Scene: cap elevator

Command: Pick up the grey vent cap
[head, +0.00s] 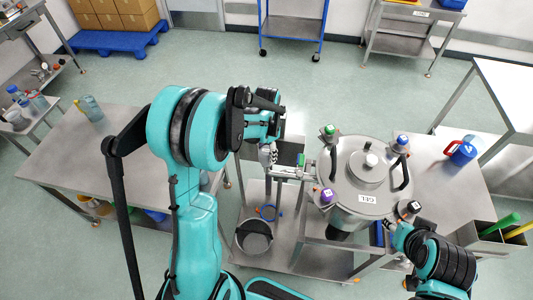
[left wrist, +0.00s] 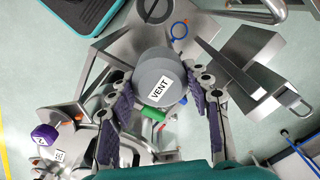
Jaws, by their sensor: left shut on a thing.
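The grey vent cap (left wrist: 150,72) is a round grey disc with a white VENT label, in the middle of the left wrist view. My left gripper (left wrist: 158,78) has its purple-padded fingers on both sides of the cap and is shut on it. In the head view my left gripper (head: 268,152) is beside the steel vessel (head: 345,205), on its left. There the cap is mostly hidden by my wrist. My right gripper (head: 402,232) is low at the vessel's right front, by a black knob (head: 409,207); its fingers are too small to read.
The vessel has green (head: 329,131), blue (head: 402,141) and purple (head: 327,196) knobs around its lid. A round bin (head: 254,238) stands below on the left. A steel table (head: 85,165) is at left; a blue jug (head: 461,152) is at right. Open floor lies behind.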

